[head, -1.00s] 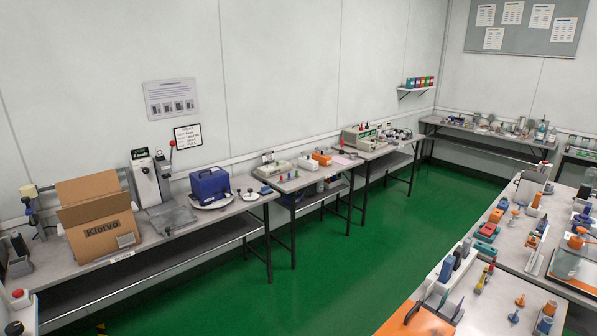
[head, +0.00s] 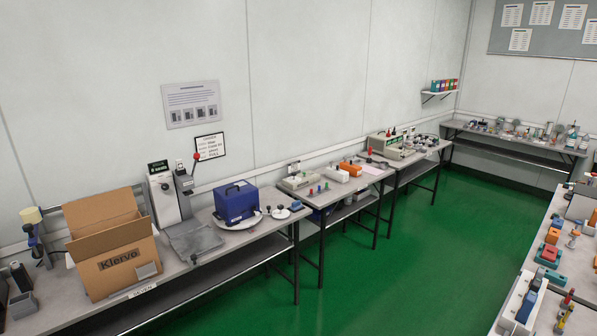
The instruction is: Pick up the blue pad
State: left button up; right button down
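A small flat dark blue piece (head: 296,206) lies near the right end of the nearest wall bench (head: 225,243). It is beside a white disc (head: 281,214) with a dark knob. It may be the blue pad, but it is too small to tell for sure. A larger blue box with a handle (head: 236,203) stands to its left on a white round plate. Neither of my grippers is in view.
An open cardboard box (head: 118,255) and a grey press-like device (head: 166,198) stand further left on the bench. More benches with testers run along the wall. A cluttered table (head: 540,300) is at the right. The green floor (head: 400,255) between is clear.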

aim_at(297, 204)
jog(key=i+j, duration=0.2)
jog(key=i, duration=0.55)
jog(key=i+j+u, duration=0.15)
jog(key=i, duration=0.6)
jog(key=i+l, duration=0.35)
jog(key=i, duration=0.2)
jog(key=i+l, duration=0.3)
jog(key=i, duration=0.25)
jog(key=i+l+u, duration=0.1)
jog(key=i+l, duration=0.25)
jog(key=i, duration=0.2)
jog(key=i+l, duration=0.4)
jog(key=i, duration=0.1)
